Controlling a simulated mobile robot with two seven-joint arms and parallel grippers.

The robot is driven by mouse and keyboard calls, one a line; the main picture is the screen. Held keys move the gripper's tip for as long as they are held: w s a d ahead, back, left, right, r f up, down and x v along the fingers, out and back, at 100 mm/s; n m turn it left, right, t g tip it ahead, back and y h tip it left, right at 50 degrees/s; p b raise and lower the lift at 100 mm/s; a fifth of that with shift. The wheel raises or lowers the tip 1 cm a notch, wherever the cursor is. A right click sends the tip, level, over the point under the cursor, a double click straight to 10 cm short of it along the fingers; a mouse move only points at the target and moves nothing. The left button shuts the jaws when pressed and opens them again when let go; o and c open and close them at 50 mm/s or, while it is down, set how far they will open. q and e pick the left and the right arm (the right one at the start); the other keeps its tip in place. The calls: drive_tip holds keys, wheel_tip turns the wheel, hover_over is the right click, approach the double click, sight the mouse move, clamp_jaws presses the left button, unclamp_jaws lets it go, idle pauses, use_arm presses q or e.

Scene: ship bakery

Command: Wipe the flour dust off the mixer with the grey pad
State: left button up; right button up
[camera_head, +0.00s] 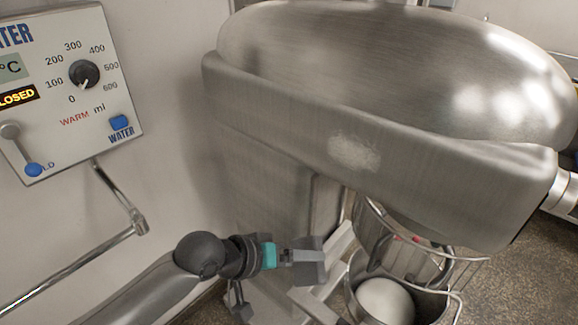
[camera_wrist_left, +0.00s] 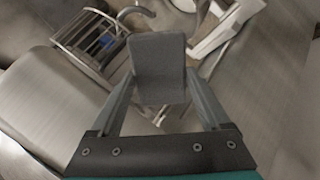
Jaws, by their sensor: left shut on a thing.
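The mixer is a large brushed-metal machine, and its head (camera_head: 400,120) fills the upper right of the head view. A pale, whitish patch of flour dust (camera_head: 354,152) lies on the side band of the mixer head. My left gripper (camera_head: 296,262) is below and left of the patch, apart from the mixer head. It is shut on the grey pad (camera_head: 311,268), a dark grey block. In the left wrist view the pad (camera_wrist_left: 158,60) sits between the two fingers. My right gripper is not in view.
A steel bowl (camera_head: 440,302) with a white rounded mass stands under the mixer head, with a wire guard (camera_head: 458,258) above it. A water panel (camera_head: 60,95) and a metal pipe (camera_head: 70,270) are on the wall at left.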

use_arm(q)
drive_tip(key=w+r+t+p, duration=0.1)
drive_tip(key=r, duration=0.1)
drive_tip(key=w+r+t+h+p, duration=0.1)
drive_tip(key=r, duration=0.1)
drive_tip(key=w+r+n+t+h+p, duration=0.1)
drive_tip(key=w+r+t, duration=0.1)
drive_tip(key=r, duration=0.1)
drive_tip(key=shift+w+d+r, duration=0.1)
drive_tip(key=shift+d, duration=0.15)
drive_tip(key=w+a+r+n+t+p, duration=0.3)
drive_tip(key=w+r+t, duration=0.15)
drive_tip(key=r, duration=0.25)
drive_tip(key=shift+d+b+x, duration=0.2)
drive_tip(key=shift+b+x, duration=0.6)
drive_tip(key=shift+x, duration=1.9)
drive_tip(key=shift+s, duration=0.15)
drive_tip(key=shift+b+x, duration=0.3)
drive_tip(key=shift+x, duration=0.7)
drive_tip(key=shift+s, duration=0.1)
